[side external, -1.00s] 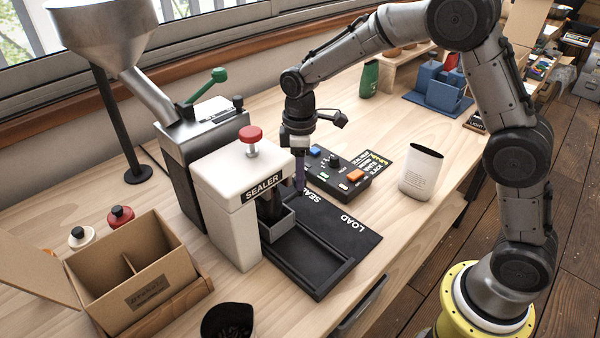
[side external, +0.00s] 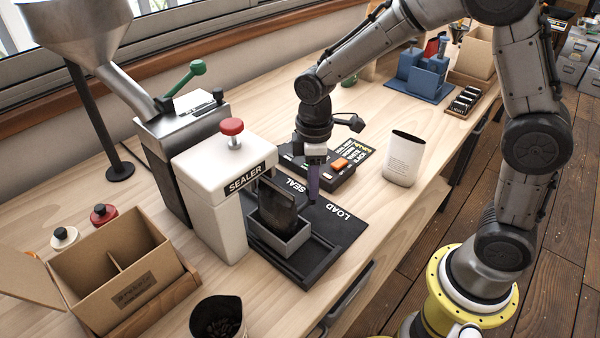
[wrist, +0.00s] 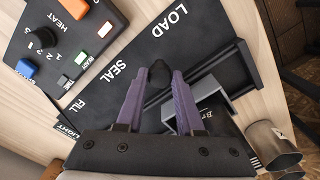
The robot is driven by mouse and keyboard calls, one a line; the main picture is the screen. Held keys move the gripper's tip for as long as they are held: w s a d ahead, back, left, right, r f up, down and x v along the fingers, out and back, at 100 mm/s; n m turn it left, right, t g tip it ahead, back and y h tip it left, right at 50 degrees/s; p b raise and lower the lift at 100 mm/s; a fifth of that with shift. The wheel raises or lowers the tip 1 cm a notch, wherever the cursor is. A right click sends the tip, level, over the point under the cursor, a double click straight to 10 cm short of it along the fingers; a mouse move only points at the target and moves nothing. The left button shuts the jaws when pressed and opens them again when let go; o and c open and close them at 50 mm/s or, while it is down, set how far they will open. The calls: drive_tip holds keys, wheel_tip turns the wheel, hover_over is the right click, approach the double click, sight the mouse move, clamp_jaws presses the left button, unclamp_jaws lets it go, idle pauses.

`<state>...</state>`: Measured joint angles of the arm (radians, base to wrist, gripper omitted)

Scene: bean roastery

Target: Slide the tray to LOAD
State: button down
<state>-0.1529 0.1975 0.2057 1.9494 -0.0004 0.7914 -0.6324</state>
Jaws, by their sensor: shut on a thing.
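The grey tray (side external: 283,243) sits on the black slide base (side external: 310,265) with a dark pouch (side external: 278,210) standing in it. It is just in front of the sealer (side external: 212,195), apart from the far end of the base. My gripper (side external: 313,197) is down beside the tray. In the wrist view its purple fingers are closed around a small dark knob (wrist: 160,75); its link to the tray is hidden. The tray also shows in the wrist view (wrist: 222,98), right of the fingers. The LOAD mark (side external: 338,212) is on the black mat, right of SEAL.
A control box (side external: 318,165) with buttons stands behind my gripper. A white pouch (side external: 404,158) stands to the right. A cardboard box (side external: 120,275) and an open dark bag of beans (side external: 218,318) are at the front left. The base has bare room toward its front end.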

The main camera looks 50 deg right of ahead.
drive_tip(key=shift+s+r, duration=0.1)
drive_tip(key=shift+s, duration=2.45)
drive_tip(key=c, duration=0.5)
unclamp_jaws()
wheel_tip(320, 180, up, 14)
drive_tip(key=shift+f, duration=0.15)
